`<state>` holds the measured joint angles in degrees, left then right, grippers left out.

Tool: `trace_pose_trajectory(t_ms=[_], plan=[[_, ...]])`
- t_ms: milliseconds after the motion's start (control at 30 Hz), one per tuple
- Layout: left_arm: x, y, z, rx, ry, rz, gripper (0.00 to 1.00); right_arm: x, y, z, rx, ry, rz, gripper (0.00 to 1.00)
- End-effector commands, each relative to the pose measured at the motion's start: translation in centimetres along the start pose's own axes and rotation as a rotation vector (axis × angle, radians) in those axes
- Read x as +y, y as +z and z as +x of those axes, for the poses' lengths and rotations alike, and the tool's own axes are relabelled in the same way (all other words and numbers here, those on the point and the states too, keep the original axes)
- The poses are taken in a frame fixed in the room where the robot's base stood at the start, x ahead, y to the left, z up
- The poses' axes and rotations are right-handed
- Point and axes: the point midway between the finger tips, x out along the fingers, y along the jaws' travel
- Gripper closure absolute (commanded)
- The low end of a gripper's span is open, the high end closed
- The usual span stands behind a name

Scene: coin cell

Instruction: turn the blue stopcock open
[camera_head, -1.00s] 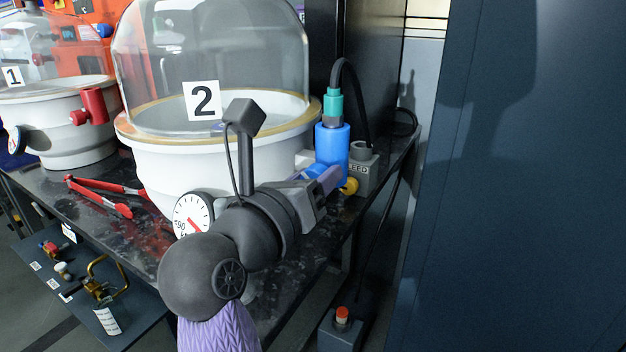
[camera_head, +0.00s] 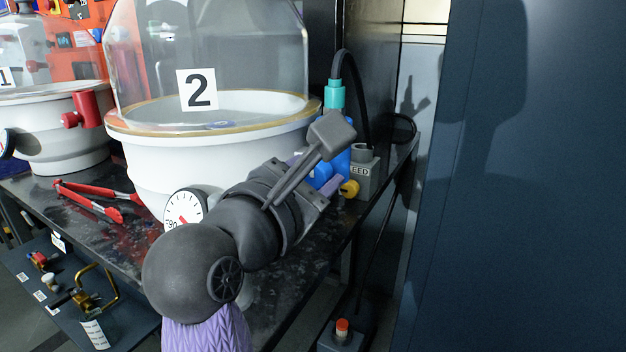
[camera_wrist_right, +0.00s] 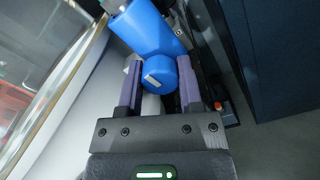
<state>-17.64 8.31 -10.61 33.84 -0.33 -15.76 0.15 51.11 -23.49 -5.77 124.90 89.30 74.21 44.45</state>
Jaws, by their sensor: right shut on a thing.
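The blue stopcock (camera_wrist_right: 160,73) shows in the right wrist view as a round blue end with a pale mark, joined to a larger blue body (camera_wrist_right: 143,30). In the head view the stopcock (camera_head: 322,174) is mostly hidden behind my right wrist, at the right side of bell jar 2's white base. My right gripper (camera_wrist_right: 162,80) has its purple fingers on both sides of the round blue end and is shut on it. In the head view the gripper (camera_head: 328,184) is rolled, with its camera mount leaning right. My left gripper is out of view.
Bell jar 2 (camera_head: 210,55) on its white base (camera_head: 150,165) stands close left of my wrist, with a dial gauge (camera_head: 184,208) in front. A grey block (camera_head: 364,176) with a black hose is just right. Red tongs (camera_head: 90,203) lie left. A dark cabinet (camera_head: 520,200) fills the right.

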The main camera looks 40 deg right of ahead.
Motion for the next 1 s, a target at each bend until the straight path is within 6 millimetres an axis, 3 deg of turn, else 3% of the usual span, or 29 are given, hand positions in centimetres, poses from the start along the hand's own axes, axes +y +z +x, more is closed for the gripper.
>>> trace_pose_trajectory(t_ms=[800, 833, 967, 1000], plan=[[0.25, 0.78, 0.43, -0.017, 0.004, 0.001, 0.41, -0.02, -0.02, 0.00, 0.001, -0.001, 0.102, 1.00], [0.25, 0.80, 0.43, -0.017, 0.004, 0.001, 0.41, -0.02, -0.02, 0.00, 0.001, -0.001, 0.102, 0.48], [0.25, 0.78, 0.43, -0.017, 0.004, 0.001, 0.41, -0.01, -0.02, 0.00, 0.001, 0.000, 0.101, 0.20], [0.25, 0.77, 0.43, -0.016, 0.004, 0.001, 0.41, -0.01, -0.01, 0.00, 0.001, 0.000, 0.101, 0.19]])
